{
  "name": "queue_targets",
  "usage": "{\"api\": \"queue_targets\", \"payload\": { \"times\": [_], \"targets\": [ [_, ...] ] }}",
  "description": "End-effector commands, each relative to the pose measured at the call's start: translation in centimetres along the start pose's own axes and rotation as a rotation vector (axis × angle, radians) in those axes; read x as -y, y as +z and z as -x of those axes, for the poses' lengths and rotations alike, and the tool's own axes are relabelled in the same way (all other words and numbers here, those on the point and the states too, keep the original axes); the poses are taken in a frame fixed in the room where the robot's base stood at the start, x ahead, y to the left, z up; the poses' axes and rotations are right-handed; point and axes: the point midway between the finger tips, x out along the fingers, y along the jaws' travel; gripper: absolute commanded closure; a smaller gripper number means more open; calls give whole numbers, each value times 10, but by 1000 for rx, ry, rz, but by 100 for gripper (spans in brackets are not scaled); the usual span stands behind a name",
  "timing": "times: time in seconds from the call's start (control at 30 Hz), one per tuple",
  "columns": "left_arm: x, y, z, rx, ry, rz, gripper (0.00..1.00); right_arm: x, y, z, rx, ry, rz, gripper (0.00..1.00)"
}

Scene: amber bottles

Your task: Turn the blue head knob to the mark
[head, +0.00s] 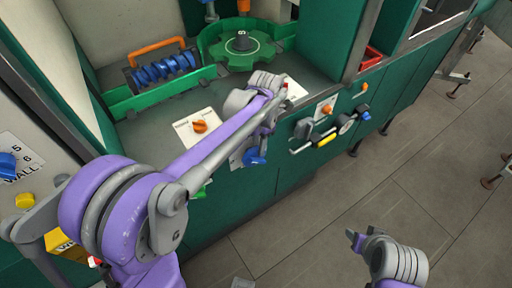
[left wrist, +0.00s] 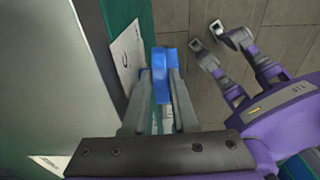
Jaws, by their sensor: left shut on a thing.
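The blue head knob (head: 256,157) is on the green front panel of the machine, below the counter edge. In the left wrist view the blue knob (left wrist: 162,72) sits between the two grey fingers of my left gripper (left wrist: 162,90), which is shut on it. A white plate (left wrist: 127,55) with a dark curved marking lies beside the knob; its mark is not clear. In the head view my left forearm hides most of that gripper. My right gripper (head: 356,240) hangs over the floor at the lower right, away from the panel; its finger gap is unclear.
An orange knob (head: 200,126) on a white plate sits on the counter. Behind it are a green star wheel (head: 241,45) and a blue roller (head: 163,68). More handles and knobs (head: 325,110) stick out from the panel to the right. The floor in front is clear.

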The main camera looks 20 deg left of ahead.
Motion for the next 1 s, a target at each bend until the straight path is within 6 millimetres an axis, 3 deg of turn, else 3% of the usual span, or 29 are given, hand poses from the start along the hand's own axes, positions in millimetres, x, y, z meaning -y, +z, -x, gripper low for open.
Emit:
{"api": "queue_targets", "payload": {
  "times": [0.3,0.8,0.83,0.9,1.0],
  "targets": [
    [0,6,-2,-125,1,-1,100,0,7,-6,6,0,0,48],
    [0,7,-2,-147,0,0,100,0,8,-7,7,0,0,48],
    [0,7,-2,-147,0,0,72,0,8,-7,7,0,0,48],
    [0,7,-2,-147,0,0,61,0,8,-7,7,0,0,48],
    [0,7,-2,-147,0,0,61,0,8,-7,7,0,0,48]
  ]
}}
